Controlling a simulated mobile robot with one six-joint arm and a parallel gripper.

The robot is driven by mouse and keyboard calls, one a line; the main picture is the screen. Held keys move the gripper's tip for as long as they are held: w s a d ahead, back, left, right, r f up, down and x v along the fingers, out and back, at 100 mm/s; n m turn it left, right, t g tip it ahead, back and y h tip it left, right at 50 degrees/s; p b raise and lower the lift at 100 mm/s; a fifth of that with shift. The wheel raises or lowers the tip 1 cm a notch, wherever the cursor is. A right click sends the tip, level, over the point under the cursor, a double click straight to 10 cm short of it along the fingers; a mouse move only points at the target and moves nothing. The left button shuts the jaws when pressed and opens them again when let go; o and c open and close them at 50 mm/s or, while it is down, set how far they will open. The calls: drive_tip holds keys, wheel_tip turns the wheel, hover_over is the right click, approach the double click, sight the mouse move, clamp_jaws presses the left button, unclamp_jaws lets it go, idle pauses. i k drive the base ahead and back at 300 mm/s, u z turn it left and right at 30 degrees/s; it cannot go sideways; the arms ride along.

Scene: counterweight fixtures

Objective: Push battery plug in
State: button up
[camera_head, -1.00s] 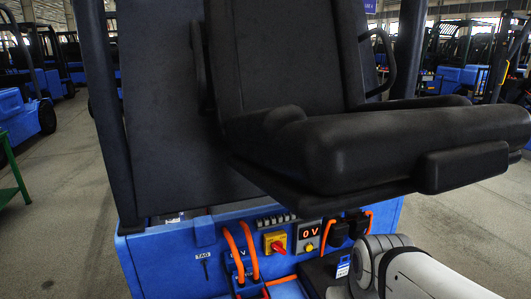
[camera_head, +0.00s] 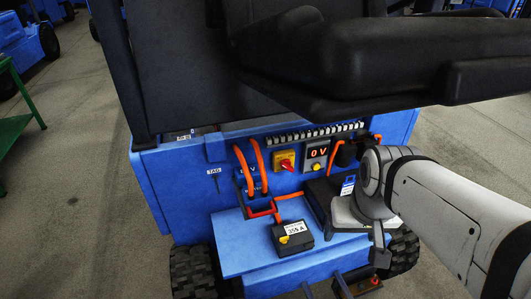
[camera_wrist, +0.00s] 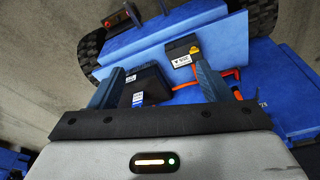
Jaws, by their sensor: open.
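The blue truck body (camera_head: 185,185) carries a panel with orange cables (camera_head: 241,165) running to a connector. I cannot tell for sure which part is the battery plug. A black block (camera_head: 319,192) with a blue-and-white tag (camera_head: 348,184) lies beside my gripper. In the wrist view, my gripper (camera_wrist: 155,70) is open, its two blue-grey fingers apart. The tagged black block (camera_wrist: 150,83) shows between and beyond them; contact cannot be told.
A black box (camera_head: 292,238) with a yellow knob sits on the blue step (camera_head: 235,260). A red-and-yellow switch (camera_head: 284,160) and a display (camera_head: 317,153) reading 0 V are on the panel. The black seat (camera_head: 340,60) overhangs from above.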

sight(260, 200)
drive_tip(key=z, duration=1.5)
drive_tip(key=k, duration=1.5)
drive_tip(key=u, duration=0.45)
drive_tip(key=i, duration=1)
drive_tip(key=u, duration=0.05)
